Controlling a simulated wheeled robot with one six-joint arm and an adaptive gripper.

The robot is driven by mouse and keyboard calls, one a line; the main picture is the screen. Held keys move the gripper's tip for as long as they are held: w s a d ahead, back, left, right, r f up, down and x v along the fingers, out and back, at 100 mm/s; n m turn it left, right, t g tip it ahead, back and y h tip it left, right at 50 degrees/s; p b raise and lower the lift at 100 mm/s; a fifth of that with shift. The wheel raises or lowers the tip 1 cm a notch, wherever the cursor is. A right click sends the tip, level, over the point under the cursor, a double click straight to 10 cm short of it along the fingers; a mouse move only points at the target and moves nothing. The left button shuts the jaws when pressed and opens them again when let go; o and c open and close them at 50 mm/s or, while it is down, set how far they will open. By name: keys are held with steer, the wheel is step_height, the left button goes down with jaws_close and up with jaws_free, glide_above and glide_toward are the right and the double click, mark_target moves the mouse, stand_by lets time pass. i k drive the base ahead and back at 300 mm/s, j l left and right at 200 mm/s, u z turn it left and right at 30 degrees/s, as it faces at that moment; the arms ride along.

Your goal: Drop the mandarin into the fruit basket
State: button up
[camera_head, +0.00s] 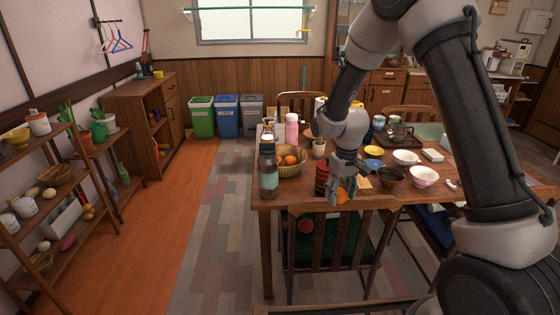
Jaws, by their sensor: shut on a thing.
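The orange mandarin (342,196) shows at my fingertips near the table's front edge. My gripper (338,191) is shut on it, and the fingers hide part of it. I cannot tell how high it is above the tabletop. The fruit basket (291,169) is a woven yellow-brown bowl on the table, to the left of and behind my gripper. Orange fruit (290,160) lies in it.
Dark red stacked bowls (321,180) stand between basket and gripper. More bowls (424,176) are to the right. A chair (335,235) stands in front of the table (265,203).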

mark_target(288, 175)
steer(key=i+j, duration=0.25)
steer(key=i, duration=0.15)
steer(key=i+j, duration=0.25)
steer(key=i, duration=0.15)
steer(key=i+j, duration=0.3)
steer(key=i, duration=0.15)
